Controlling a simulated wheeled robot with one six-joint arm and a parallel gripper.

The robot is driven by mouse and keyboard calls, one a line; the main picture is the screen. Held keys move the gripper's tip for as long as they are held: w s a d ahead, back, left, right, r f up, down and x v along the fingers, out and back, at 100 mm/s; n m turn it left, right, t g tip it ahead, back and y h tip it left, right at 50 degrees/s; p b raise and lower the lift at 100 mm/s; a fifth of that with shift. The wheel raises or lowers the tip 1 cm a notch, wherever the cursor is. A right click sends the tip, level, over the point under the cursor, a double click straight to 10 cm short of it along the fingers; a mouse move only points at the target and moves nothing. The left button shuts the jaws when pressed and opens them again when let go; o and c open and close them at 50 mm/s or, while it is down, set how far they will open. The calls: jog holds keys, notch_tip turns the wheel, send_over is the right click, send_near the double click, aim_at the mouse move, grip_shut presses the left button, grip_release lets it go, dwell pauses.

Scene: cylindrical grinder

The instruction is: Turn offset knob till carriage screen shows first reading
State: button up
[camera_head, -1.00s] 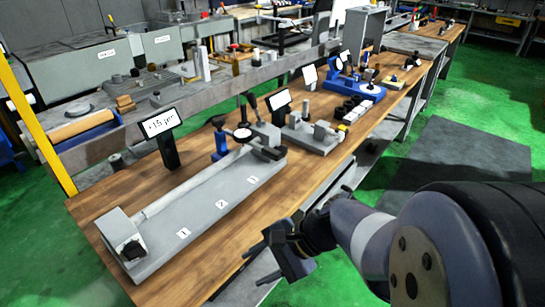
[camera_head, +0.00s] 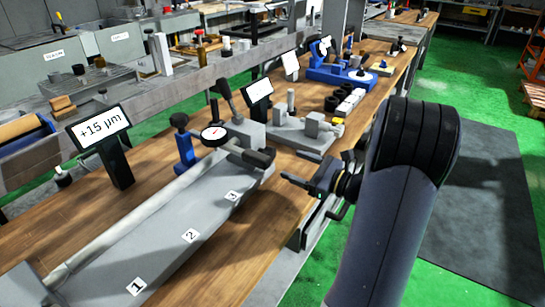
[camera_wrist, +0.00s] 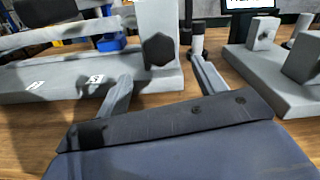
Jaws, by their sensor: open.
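A long grey fixture (camera_head: 185,222) with plates 1, 2 and 3 holds a pale bar on the table. At its right end, a grey block carries a dark hexagonal knob (camera_wrist: 158,48), facing me in the wrist view. I cannot tell whether this is the offset knob. A black-stand screen (camera_head: 99,131) beside the fixture reads "+15 µm". A second screen (camera_head: 258,89) further back is too small to read. My gripper (camera_head: 288,180) is open and empty just right of the block. In the wrist view its fingers (camera_wrist: 163,72) stand apart, short of the knob.
Another grey fixture (camera_head: 305,135) sits close beyond my gripper. Bare wood (camera_head: 275,215) lies along the near table edge.

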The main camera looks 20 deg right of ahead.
jog(key=x, duration=0.8)
jog(key=shift+s, duration=0.1)
jog(key=c, duration=1)
